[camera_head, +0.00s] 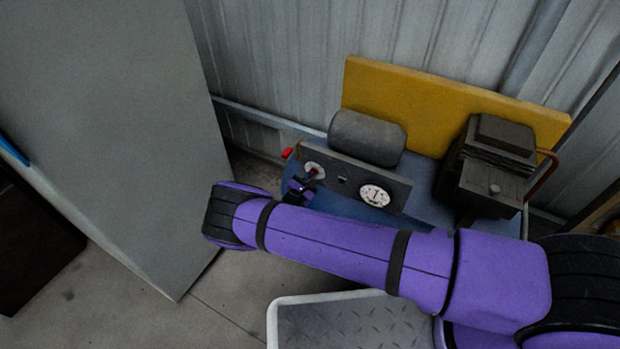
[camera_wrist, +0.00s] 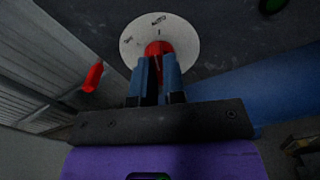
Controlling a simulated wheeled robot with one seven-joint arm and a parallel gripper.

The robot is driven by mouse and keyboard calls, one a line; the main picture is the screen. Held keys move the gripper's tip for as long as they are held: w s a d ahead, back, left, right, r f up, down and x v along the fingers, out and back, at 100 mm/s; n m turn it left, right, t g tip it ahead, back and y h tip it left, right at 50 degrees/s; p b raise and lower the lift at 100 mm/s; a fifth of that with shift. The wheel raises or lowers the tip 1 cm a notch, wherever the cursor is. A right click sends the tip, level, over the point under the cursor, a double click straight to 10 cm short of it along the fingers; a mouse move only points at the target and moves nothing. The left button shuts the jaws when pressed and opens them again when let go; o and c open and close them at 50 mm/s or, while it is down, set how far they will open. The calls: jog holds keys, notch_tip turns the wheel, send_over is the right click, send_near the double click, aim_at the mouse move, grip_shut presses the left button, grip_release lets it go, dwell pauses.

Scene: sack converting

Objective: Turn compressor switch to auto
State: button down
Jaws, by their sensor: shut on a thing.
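The compressor has a dark control panel (camera_head: 346,178) with a switch: a red knob on a round pale dial plate (camera_head: 308,167). In the wrist view the red knob (camera_wrist: 158,48) stands in front of the white dial plate (camera_wrist: 178,32), which bears small dark marks too blurred to read. My gripper (camera_wrist: 159,62) has its two blue fingers shut on the red knob, one finger on each side. In the head view my gripper (camera_head: 311,180) reaches the panel at the switch. The fingers hide part of the knob, and I cannot tell which mark it points to.
A white pressure gauge (camera_head: 374,195) sits right of the switch. A red part (camera_head: 287,153) sticks out at the panel's left, also in the wrist view (camera_wrist: 92,77). A dark motor (camera_head: 488,166), yellow board (camera_head: 420,95) and grey cabinet (camera_head: 110,120) stand around. A metal-plate platform (camera_head: 335,325) lies in front.

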jog(key=shift+m, duration=0.9)
jog(key=shift+a, duration=0.1)
jog(key=c, duration=1.2)
grip_release()
jog(key=shift+s, duration=0.1)
jog(key=v, duration=1)
jog(key=shift+s+a, duration=0.2)
jog(key=shift+s, duration=0.1)
